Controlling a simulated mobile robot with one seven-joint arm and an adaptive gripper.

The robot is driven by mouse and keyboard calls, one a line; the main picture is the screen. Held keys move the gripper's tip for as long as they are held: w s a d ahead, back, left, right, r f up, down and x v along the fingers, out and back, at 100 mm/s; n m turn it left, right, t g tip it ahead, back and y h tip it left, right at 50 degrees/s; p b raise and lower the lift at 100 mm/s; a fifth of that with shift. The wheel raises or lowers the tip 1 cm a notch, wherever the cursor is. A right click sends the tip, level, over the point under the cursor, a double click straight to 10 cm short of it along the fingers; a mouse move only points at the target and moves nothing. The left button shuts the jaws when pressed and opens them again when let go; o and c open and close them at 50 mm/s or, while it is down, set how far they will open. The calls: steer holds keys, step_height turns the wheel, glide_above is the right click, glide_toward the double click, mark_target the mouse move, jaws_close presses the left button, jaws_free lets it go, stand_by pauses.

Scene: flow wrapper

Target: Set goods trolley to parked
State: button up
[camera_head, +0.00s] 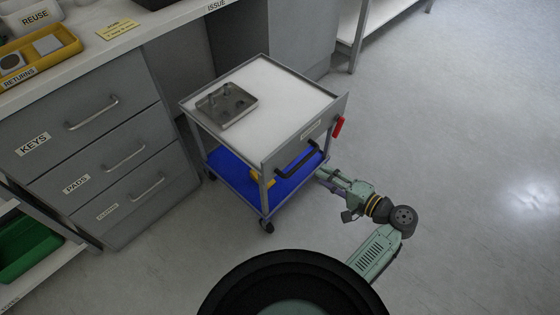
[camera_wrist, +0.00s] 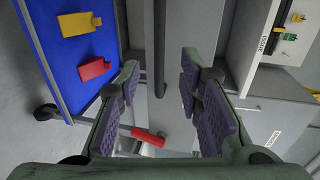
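The goods trolley (camera_head: 305,90) stands beside the grey drawer unit, with a white top, a blue lower shelf (camera_head: 235,180) and castors. Its black handle (camera_head: 297,163) is on the side facing my arm. A red lever (camera_head: 339,126) sticks out at its right corner; a red lever also shows low in the wrist view (camera_wrist: 148,136). My gripper (camera_head: 322,174) is just right of the handle, low beside the trolley. In the wrist view my gripper (camera_wrist: 158,100) is open, and a dark bar (camera_wrist: 159,45), likely the handle, shows between its fingers. Contact cannot be told.
A metal tray (camera_head: 227,104) sits on the trolley top. A yellow tag (camera_wrist: 79,24) and a red tag (camera_wrist: 94,69) lie on the blue shelf. The drawer unit (camera_head: 95,135) stands left, a shelf rack (camera_head: 385,18) at the back. The floor (camera_head: 460,150) to the right is clear.

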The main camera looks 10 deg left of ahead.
mark_target(300, 162)
steer(key=p+x, duration=0.1)
steer(key=x, duration=0.9)
steer(key=shift+w+a, duration=0.1)
steer(key=shift+a, duration=0.1)
steer(key=shift+c, duration=0.2)
jaws_close()
stand_by(0.4)
